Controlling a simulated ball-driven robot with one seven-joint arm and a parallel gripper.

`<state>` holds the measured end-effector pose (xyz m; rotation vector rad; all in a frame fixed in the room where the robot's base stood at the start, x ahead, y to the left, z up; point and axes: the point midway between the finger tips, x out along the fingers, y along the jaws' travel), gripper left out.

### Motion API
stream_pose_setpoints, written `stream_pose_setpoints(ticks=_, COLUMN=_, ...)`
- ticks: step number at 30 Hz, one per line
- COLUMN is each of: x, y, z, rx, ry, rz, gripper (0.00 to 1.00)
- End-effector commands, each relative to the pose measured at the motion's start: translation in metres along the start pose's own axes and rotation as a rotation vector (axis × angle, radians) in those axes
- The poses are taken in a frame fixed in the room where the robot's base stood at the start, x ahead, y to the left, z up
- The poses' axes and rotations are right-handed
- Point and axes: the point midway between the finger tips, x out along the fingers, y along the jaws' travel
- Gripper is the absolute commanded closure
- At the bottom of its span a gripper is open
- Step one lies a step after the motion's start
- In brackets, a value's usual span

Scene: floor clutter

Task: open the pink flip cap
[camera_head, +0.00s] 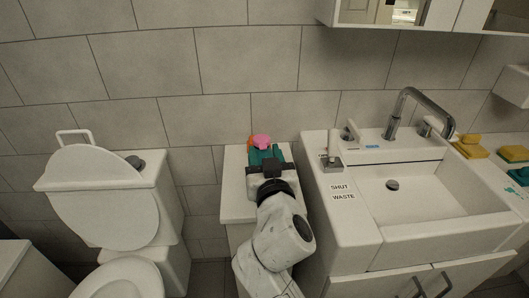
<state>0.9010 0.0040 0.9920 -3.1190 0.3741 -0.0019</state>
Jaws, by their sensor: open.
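A small pink cap (262,141) shows at the far end of a narrow white cabinet top, just above a teal item (257,157) and close to an orange piece (251,138). Whether the cap is open or shut is too small to tell. My gripper (266,162) is open, over the cabinet top at the near side of the pink cap. It partly hides the teal item. I cannot tell whether its fingers touch anything.
The white cabinet top (233,201) is bare at its left side. A sink (420,193) with a chrome faucet (405,108) stands close on the right, with labels and a dispenser (332,162) on its rim. A toilet (104,205) stands left. A tiled wall (240,70) is behind.

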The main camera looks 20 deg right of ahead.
Motion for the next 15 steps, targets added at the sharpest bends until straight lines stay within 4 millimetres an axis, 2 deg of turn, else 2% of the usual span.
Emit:
stream_pose_setpoints(ticks=10, x=0.0047, y=0.0004, z=0.0003, rx=0.000, ry=0.000, rz=0.001, gripper=0.55)
stream_pose_setpoints(ticks=15, x=0.0046, y=0.0004, z=0.0003, rx=0.000, ry=-0.001, rz=0.001, gripper=0.70)
